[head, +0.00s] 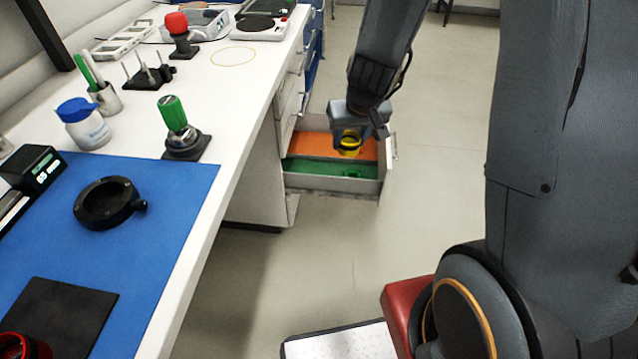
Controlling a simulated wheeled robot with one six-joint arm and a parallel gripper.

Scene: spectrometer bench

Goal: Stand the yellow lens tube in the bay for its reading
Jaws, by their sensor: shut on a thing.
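My gripper (360,128) is at the open drawer beside the bench and is shut on the yellow lens tube (350,144). The tube shows against the drawer's orange compartment (313,145); I cannot tell how far it is above the drawer floor. The gripper hides part of it. No place is marked as the bay. On the blue mat (175,195) are a black ring with a side knob (105,205) and a black square pad (62,315). A small instrument with a lit display (35,170) is at the mat's left edge.
The drawer's front compartment is green (312,171). On the bench stand a green-topped post (174,115), a red-topped post (177,27), a blue-lidded bottle (83,125) and a pen cup (105,98). A red round thing (25,346) is cut off at lower left. The floor (320,260) is open.

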